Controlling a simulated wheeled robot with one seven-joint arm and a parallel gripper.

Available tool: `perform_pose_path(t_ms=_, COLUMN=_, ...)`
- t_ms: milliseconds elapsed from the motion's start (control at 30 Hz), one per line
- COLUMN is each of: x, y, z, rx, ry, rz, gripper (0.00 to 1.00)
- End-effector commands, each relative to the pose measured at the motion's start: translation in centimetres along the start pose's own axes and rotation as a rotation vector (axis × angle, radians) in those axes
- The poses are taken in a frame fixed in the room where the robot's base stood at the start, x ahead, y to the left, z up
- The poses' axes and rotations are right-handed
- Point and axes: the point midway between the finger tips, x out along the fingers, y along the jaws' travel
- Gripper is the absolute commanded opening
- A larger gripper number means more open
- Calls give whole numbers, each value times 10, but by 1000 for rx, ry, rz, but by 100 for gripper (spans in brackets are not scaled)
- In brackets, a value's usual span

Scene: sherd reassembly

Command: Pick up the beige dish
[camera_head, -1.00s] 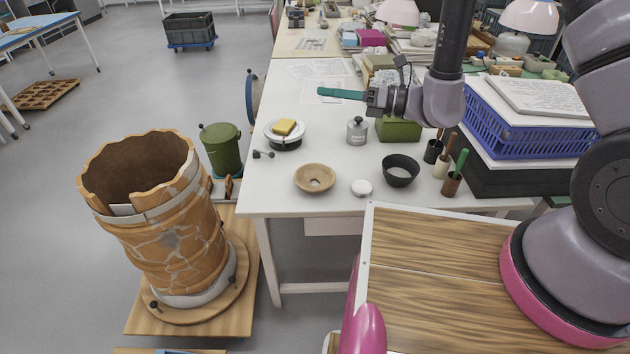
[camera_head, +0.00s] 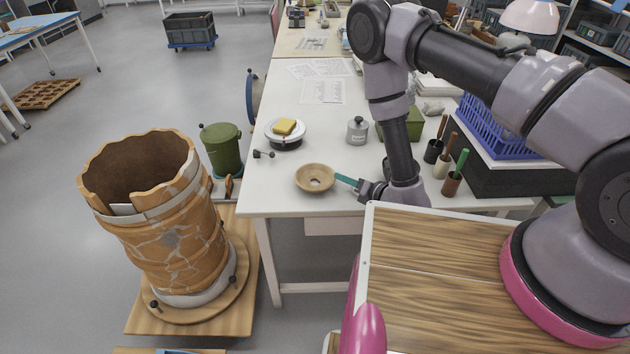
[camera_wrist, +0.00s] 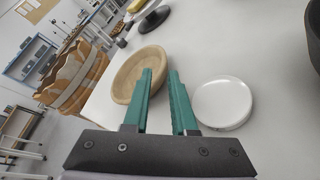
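The beige dish (camera_head: 315,178) is a shallow round bowl standing upright on the white table, near its front edge. In the wrist view the dish (camera_wrist: 128,73) is beyond and left of the fingertips, partly hidden by the left finger. My gripper (camera_head: 339,178) comes in low from the right, its green fingertips at the dish's right rim. In the wrist view my gripper (camera_wrist: 161,72) is open, with a narrow gap between its fingers. The near right rim appears in line with that gap. I cannot tell whether the fingers touch it.
A white round lid (camera_wrist: 222,102) lies close right of the fingers. A dark bowl (camera_wrist: 314,35) is farther right. A yellow sponge (camera_head: 284,127) rests on a white round stand behind the dish. A grey canister (camera_head: 357,130) stands behind. The large patched vessel (camera_head: 170,235) stands left, off the table.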

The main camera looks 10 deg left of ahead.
Motion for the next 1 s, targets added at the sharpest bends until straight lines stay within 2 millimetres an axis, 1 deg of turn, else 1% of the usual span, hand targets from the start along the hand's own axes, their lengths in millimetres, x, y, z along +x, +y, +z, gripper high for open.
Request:
perform_pose_path(t_ms=167, x=15, y=0, z=-1, rx=-2, ry=0, rz=2, gripper=25)
perform_pose_path(t_ms=300, x=37, y=-1, z=-2, rx=-2, ry=0, rz=3, gripper=25)
perform_pose_path(t_ms=433, x=52, y=-1, z=-2, rx=-1, ry=1, rz=3, gripper=25)
perform_pose_path(t_ms=533, x=56, y=-2, z=-2, rx=0, ry=2, rz=1, gripper=25)
perform_pose_path(t_ms=700, x=56, y=-2, z=-2, rx=0, ry=2, rz=1, gripper=25)
perform_pose_path(t_ms=733, x=56, y=-2, z=-2, rx=0, ry=2, rz=1, gripper=21)
perform_pose_path(t_ms=800, x=56, y=-2, z=-2, rx=0, ry=2, rz=1, gripper=0)
perform_pose_path(t_ms=1000, x=56, y=-2, z=-2, rx=0, ry=2, rz=1, gripper=0)
